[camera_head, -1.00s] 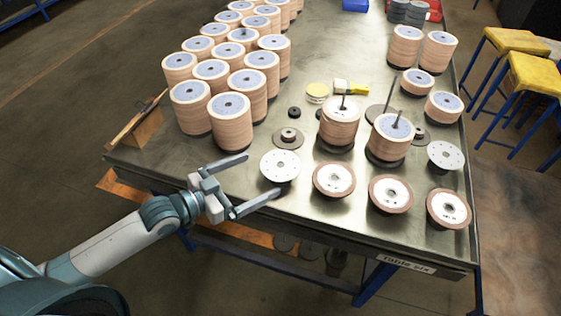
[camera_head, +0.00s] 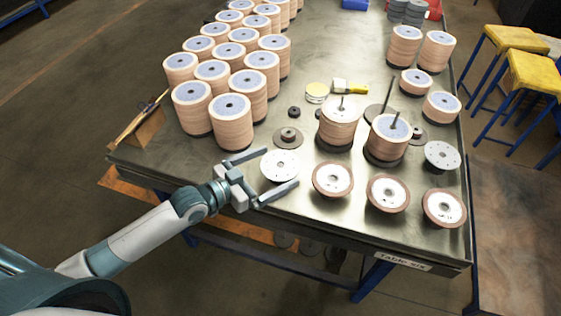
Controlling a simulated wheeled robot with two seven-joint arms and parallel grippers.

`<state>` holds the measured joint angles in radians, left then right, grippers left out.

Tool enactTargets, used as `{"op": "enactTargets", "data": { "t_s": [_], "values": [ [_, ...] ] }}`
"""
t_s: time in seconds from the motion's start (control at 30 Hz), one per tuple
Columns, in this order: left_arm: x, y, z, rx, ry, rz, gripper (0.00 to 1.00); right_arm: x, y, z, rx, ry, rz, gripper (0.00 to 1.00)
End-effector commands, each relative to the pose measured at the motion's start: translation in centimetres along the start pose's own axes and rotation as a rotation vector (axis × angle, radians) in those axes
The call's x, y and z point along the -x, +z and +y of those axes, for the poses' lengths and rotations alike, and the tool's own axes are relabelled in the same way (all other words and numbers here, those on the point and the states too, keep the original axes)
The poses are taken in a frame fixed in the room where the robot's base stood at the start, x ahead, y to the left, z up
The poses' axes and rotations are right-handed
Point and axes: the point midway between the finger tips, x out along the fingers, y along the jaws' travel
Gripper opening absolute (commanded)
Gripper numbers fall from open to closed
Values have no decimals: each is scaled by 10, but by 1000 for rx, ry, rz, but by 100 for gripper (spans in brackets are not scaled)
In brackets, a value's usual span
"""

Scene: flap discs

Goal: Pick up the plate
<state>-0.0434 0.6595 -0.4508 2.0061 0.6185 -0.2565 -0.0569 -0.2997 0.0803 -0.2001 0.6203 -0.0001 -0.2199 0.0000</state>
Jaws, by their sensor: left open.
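A white round plate (camera_head: 280,166) with small holes lies near the front edge of the metal table (camera_head: 220,170). My left gripper (camera_head: 281,169) is open, with one finger at the plate's far left side and the other at its near right side. The plate's rim is between the fingertips; I cannot tell whether they touch it. A similar white plate (camera_head: 442,155) lies at the right side of the table. My right gripper is not in view.
Flap discs with white centres (camera_head: 332,180) lie in a row to the right of the plate. Tall stacks of discs (camera_head: 231,121) stand behind it on the left. Spindles with stacked discs (camera_head: 338,126) stand behind on the right. Yellow stools (camera_head: 535,75) stand beyond the table.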

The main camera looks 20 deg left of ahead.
Motion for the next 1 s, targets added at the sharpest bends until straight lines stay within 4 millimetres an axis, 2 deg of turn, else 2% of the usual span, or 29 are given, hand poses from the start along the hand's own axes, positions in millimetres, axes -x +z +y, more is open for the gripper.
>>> {"op": "enactTargets", "data": {
  "t_s": [0.03,0.23,0.73,0.77,0.9,1.0],
  "values": [
    [-7,-5,1,1,0,1,100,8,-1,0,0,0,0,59],
    [-27,-2,1,-1,1,2,100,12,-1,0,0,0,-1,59],
    [-29,0,1,-1,1,1,100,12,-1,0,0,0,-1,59],
    [-29,-1,1,-1,1,1,98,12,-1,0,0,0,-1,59],
    [-29,-1,1,-1,1,1,64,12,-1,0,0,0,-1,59],
    [-29,-1,1,-1,1,1,62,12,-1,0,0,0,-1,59]
  ]
}}
